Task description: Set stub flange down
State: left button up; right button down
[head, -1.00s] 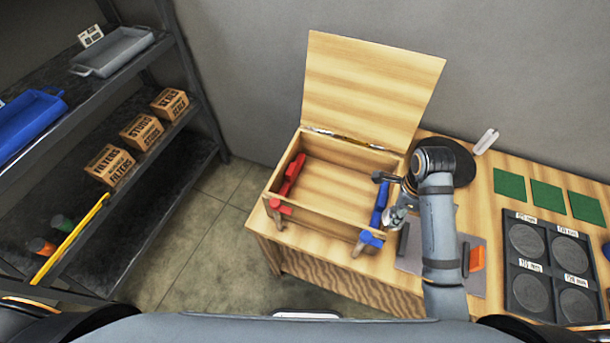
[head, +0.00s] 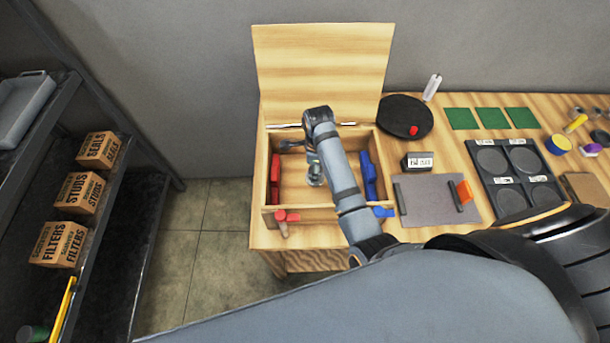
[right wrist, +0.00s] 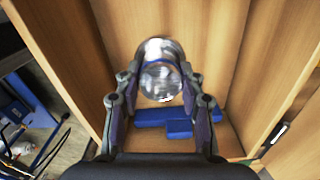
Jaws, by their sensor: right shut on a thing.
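The stub flange (right wrist: 160,72) is a shiny silver round metal piece. It sits between the two fingers of my right gripper (right wrist: 159,84). In the head view, my right gripper (head: 314,163) reaches down into the open wooden box (head: 328,212), near its middle, with a small metallic bit (head: 316,178) at its tip. Whether the flange touches the box floor cannot be told. A blue part (right wrist: 178,118) lies in the box near the flange in the right wrist view. My left gripper is not in view.
The box lid (head: 322,75) stands open at the back. Red parts (head: 275,180) line the box's left wall, and blue parts (head: 368,178) its right wall. A grey mat (head: 428,207), black round plate (head: 405,112) and black tray (head: 510,170) lie to the right.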

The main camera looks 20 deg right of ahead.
jog(key=w+a+f, duration=0.2)
jog(key=f, duration=0.1)
jog(key=w+a+f, duration=0.1)
jog(key=shift+w+a+f, duration=0.1)
jog(key=shift+f, duration=0.5)
jog(key=shift+w+f, duration=0.15)
jog(key=shift+f, duration=0.05)
notch_tip(320, 180, down, 2)
jog(key=shift+a+f, duration=0.1)
jog(key=shift+f, duration=0.5)
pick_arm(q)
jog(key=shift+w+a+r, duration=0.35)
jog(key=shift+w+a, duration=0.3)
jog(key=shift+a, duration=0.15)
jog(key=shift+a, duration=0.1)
pick_arm(e)
jog(key=c, duration=1.3)
grip_release()
jog(key=shift+f, duration=0.15)
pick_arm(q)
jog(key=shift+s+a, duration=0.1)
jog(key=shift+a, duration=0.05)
pick_arm(e)
jog(key=o, duration=0.5)
